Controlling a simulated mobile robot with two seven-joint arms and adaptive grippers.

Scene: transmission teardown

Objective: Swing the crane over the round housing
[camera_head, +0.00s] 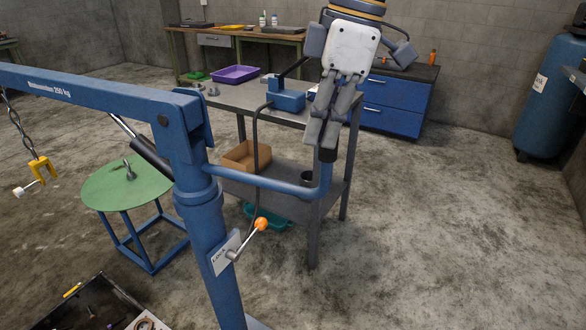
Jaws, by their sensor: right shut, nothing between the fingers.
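The blue crane has an upright column (208,235) and a boom (90,91) that runs out of view on the left. A chain (17,122) hangs from the boom with a yellow hook or shackle (41,171) on it. A blue push bar (265,184) reaches right from the column and bends up to a black grip (327,156). My right gripper (319,139) points down, its fingers shut and empty, at or just in front of that grip in the picture; contact cannot be told. I cannot make out the round housing. My left gripper is out of view.
A grey cart (240,97) behind the bar holds a blue device (286,95) and a cardboard box (246,156). A green round table (110,188) stands beneath the boom. A dark tray (75,308) is at bottom left. The floor to the right is clear.

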